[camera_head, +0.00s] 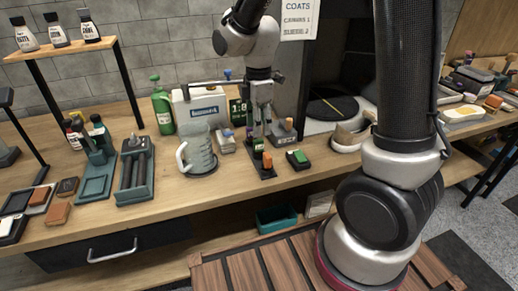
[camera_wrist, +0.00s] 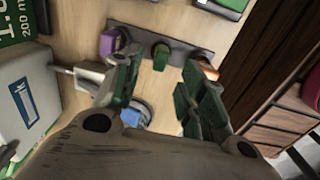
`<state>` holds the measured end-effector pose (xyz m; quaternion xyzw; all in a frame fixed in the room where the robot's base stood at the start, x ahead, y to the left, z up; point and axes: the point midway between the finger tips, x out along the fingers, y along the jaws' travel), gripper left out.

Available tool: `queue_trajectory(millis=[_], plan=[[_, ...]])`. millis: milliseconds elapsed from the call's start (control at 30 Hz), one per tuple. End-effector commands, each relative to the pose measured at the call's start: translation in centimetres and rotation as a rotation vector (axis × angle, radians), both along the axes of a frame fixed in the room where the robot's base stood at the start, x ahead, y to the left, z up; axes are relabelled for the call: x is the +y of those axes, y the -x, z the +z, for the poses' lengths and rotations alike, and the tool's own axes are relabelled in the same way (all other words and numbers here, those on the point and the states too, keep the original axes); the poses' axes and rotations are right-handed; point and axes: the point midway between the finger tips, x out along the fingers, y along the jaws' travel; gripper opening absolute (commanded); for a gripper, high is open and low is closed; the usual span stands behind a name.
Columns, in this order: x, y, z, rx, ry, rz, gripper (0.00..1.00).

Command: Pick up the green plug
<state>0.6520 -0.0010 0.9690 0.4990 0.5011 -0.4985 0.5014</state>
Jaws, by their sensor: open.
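The green plug (camera_wrist: 160,58) stands in the middle of a dark rack (camera_wrist: 181,50) in the wrist view, with a purple plug (camera_wrist: 111,41) on its left and an orange plug (camera_wrist: 208,68) on its right. My gripper (camera_wrist: 160,72) is open, its two green-padded fingers on either side of the green plug. I see no contact with it. In the head view my gripper (camera_head: 262,128) points down above the rack (camera_head: 263,172). The orange plug (camera_head: 267,160) shows there, while my gripper largely hides the other plugs.
A black tray with a green block (camera_head: 299,157) lies right of the rack. A glass jug (camera_head: 199,152), green bottle (camera_head: 162,112) and white box (camera_head: 203,104) stand to the left and behind. The bench's front edge (camera_head: 221,205) is close. An open teal bin (camera_head: 277,219) sits below.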

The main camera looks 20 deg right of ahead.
Motion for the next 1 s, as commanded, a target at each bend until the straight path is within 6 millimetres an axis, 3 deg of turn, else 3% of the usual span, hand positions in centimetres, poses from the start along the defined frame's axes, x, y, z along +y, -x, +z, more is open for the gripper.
queue_trajectory(millis=[400, 667, 733, 900, 1000], plan=[[0.1, 0.1, -5.9, 0.003, 0.001, -0.004, 0.41], [0.1, 0.1, -6.4, 0.001, 0.000, -0.005, 0.41], [0.1, 0.1, -6.4, 0.001, 0.000, -0.005, 0.34], [0.1, 0.1, -6.4, 0.001, 0.000, -0.005, 0.03], [0.1, 0.1, -6.4, 0.001, 0.000, -0.005, 0.00]])
